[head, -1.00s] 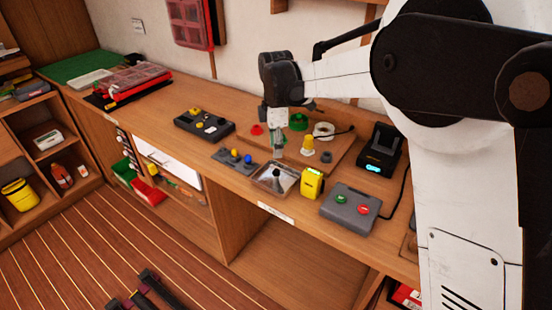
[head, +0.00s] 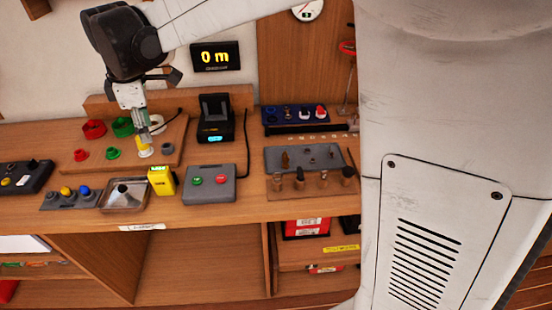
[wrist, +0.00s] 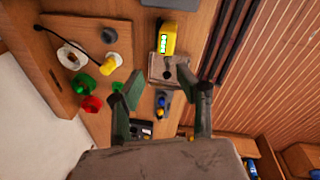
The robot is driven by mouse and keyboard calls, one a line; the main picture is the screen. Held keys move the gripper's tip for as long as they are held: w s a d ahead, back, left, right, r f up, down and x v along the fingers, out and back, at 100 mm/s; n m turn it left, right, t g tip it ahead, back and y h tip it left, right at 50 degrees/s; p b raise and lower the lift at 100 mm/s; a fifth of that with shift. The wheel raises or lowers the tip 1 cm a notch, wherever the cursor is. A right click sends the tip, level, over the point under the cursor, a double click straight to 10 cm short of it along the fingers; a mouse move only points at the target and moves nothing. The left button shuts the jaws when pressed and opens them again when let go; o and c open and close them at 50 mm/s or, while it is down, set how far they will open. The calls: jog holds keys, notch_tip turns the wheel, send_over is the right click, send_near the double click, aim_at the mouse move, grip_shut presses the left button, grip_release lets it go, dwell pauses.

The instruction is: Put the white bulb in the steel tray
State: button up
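The steel tray (head: 106,206) is a shallow square tray near the bench's front edge in the head view. It also shows in the wrist view (wrist: 156,79), ahead of the fingers. A small dark thing (head: 121,189) sits in it; its kind is unclear. I cannot pick out a clearly white bulb. A yellow-topped piece with a pale part (head: 144,151) stands on the wooden board. My gripper (head: 141,136) hangs in front of that piece in the head view. In the wrist view the fingers (wrist: 165,88) are spread apart, with nothing seen between them.
A yellow meter (head: 162,181) stands right beside the tray, with a grey two-button box (head: 209,185) farther right. A strip of coloured knobs (head: 70,197) is left of the tray. The wooden board (head: 80,163) carries red and green pieces and a white ring (head: 157,123).

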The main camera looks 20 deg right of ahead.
jog(key=s+d+r+m+t, duration=0.35)
jog(key=s+d+m, duration=0.7)
jog(key=d, duration=0.65)
jog(key=s+d+f+m+t, duration=0.1)
jog(key=s+d+f+m, duration=0.1)
jog(key=s, duration=0.5)
jog(key=s+d+f+m+t, duration=0.1)
jog(key=s+d+f+m, duration=0.1)
jog(key=s+d+m, duration=0.3)
jog(key=shift+s+d+f+h, duration=0.3)
jog(key=shift+s+d+h, duration=0.1)
jog(key=shift+s+d, duration=0.55)
jog(key=shift+w+d, duration=0.1)
jog(key=shift+f+b, duration=0.3)
